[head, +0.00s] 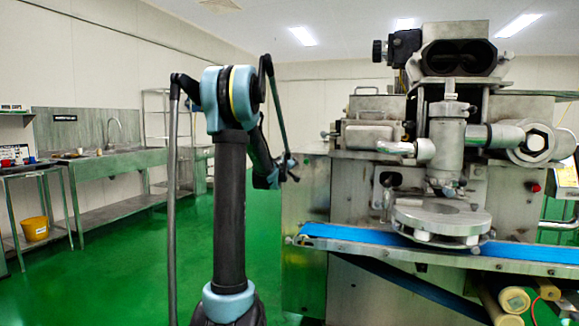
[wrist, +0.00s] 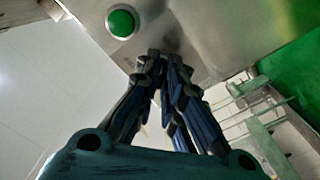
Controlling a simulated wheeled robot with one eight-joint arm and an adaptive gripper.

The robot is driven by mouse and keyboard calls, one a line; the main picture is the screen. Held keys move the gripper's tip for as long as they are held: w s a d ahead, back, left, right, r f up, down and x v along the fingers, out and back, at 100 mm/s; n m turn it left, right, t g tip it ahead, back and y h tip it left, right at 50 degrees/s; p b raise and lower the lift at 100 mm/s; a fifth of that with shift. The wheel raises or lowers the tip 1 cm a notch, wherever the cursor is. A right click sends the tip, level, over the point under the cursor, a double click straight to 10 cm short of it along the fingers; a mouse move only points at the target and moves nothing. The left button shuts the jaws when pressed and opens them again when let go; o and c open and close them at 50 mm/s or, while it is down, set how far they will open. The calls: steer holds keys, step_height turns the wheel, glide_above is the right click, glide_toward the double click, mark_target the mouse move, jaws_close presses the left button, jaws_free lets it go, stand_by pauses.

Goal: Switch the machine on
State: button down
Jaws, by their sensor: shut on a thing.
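The encrusting machine (head: 345,190) is a large grey metal unit at the right of the head view. A round green button (wrist: 122,22) in a pale ring sits on its metal panel at the top of the wrist view. My gripper (wrist: 163,57) is shut, its dark fingertips close together below and right of the button, apart from it in the picture. What is between the tips is too small and dark to make out. In the head view my gripper (head: 292,170) is small, near the machine's left side. The green button does not show there.
A blue conveyor belt (head: 340,236) runs along the machine's front under a round metal plate (head: 440,216). A red knob (head: 536,188) is at its right. A sink counter (head: 120,160) and wire rack (head: 155,120) stand at the left. The green floor (head: 120,270) between is clear.

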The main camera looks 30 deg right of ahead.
stand_by(0.5)
steer(key=c, duration=1.7)
jaws_free()
steer(key=shift+f, duration=0.1)
steer(key=v, duration=1.2)
